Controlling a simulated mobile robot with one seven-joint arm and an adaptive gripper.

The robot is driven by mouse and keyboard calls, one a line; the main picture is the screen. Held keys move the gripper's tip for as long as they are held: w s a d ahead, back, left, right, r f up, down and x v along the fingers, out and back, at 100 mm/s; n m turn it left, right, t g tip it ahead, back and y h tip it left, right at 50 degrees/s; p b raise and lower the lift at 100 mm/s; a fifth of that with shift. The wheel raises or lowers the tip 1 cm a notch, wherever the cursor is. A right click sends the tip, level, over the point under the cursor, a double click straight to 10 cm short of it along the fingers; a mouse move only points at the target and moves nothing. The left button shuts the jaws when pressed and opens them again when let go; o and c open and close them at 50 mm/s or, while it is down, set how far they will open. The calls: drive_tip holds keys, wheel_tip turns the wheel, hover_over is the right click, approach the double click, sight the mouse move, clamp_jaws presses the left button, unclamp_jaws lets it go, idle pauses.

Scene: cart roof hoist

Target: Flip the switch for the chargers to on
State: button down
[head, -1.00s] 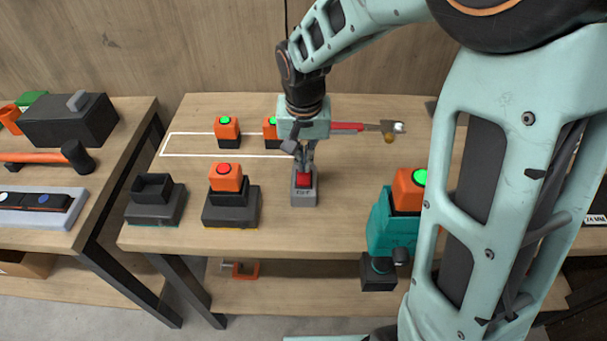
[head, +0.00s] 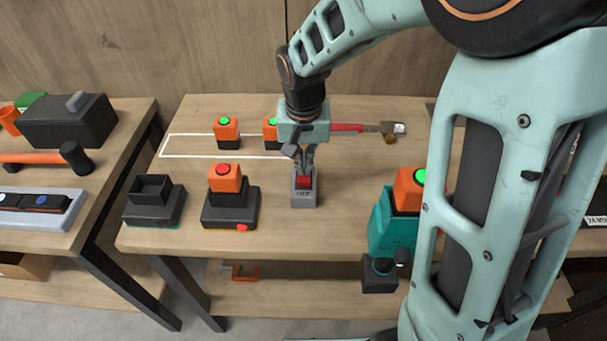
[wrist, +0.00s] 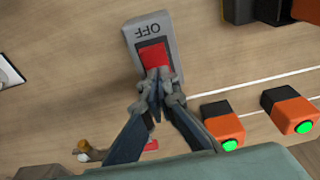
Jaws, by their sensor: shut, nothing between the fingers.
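The switch box (head: 304,199) is a grey block with a red rocker (head: 304,182), standing on the middle table. In the wrist view the box (wrist: 172,22) carries the word OFF at the end away from my fingers, and the red rocker (wrist: 154,58) lies beside it. My gripper (head: 306,168) is shut and empty, its tips (wrist: 158,80) at the rocker's far end, apparently touching it. The fingers hide that end. Two dark chargers stand left of the switch: an empty one (head: 153,210) and one (head: 230,212) holding an orange battery (head: 225,178) with a red light. The second charger's front shows a red light.
Two orange batteries with green lights (head: 227,133) stand in a white outlined area behind. A hammer (head: 360,128) lies behind my gripper. A teal drill (head: 390,235) stands right at the front edge. Bare tabletop lies between switch and drill.

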sight(304, 177)
drive_tip(key=shift+s+r+p, duration=0.2)
drive_tip(key=shift+r+p, duration=0.55)
drive_tip(key=shift+r, duration=0.4)
drive_tip(key=shift+s+r+p, duration=0.15)
drive_tip(key=shift+r+p, duration=0.6)
drive_tip(key=shift+r, duration=0.4)
drive_tip(key=shift+s+r+p, duration=0.2)
drive_tip(key=shift+r+p, duration=0.55)
drive_tip(key=shift+r, duration=0.4)
